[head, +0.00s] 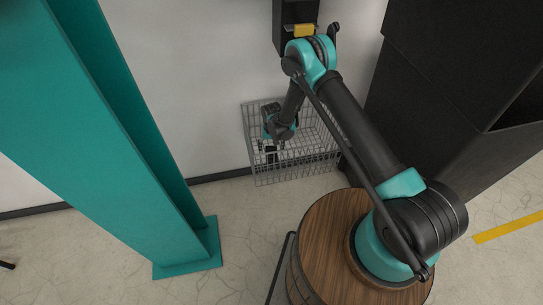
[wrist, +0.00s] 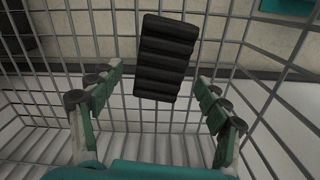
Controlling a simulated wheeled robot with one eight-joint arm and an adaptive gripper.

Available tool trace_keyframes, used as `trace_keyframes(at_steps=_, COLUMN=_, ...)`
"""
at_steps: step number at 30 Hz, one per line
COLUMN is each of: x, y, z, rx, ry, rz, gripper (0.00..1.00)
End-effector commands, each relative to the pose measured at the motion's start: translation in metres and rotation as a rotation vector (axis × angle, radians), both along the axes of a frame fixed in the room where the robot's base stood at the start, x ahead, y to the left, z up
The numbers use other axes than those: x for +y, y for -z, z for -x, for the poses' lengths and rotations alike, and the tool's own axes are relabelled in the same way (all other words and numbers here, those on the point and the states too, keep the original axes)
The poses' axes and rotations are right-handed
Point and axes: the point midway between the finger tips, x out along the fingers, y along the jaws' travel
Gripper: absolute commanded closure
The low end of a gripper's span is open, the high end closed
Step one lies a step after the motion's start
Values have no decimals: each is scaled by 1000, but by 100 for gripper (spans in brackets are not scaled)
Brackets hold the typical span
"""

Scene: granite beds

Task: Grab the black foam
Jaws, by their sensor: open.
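The black foam (wrist: 166,58) is a dark ribbed block in the upper middle of the wrist view. It lies against the wire mesh of a basket and is slightly tilted in the picture. My gripper (wrist: 158,77) is open, with one green-padded finger on each side of the view. The foam appears between and beyond the fingertips, with gaps on both sides. In the head view my gripper (head: 271,152) hangs at the wire basket (head: 297,177). I cannot pick out the foam clearly there.
The basket's wire walls surround the fingers closely. A teal post (head: 130,150) stands at the left, and a dark cabinet (head: 440,110) at the right. A wooden barrel (head: 325,230) is under my arm. A black box (head: 292,22) is on the wall above the basket.

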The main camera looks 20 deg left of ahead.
Motion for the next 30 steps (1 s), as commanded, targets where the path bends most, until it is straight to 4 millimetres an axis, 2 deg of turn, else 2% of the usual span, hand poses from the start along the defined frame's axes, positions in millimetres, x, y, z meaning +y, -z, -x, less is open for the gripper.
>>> trace_keyframes(at_steps=3, x=0, y=16, z=-1, rx=0, ry=0, rz=0, gripper=24)
trace_keyframes(at_steps=6, x=0, y=23, z=-1, rx=0, ry=0, rz=0, gripper=24)
trace_keyframes(at_steps=14, x=0, y=25, z=-1, rx=0, ry=0, rz=0, gripper=24)
trace_keyframes(at_steps=17, x=0, y=25, z=-1, rx=0, ry=0, rz=0, gripper=34)
trace_keyframes(at_steps=24, x=0, y=25, z=-1, rx=0, ry=0, rz=0, gripper=64)
trace_keyframes(at_steps=30, x=0, y=25, z=-1, rx=0, ry=0, rz=0, gripper=65)
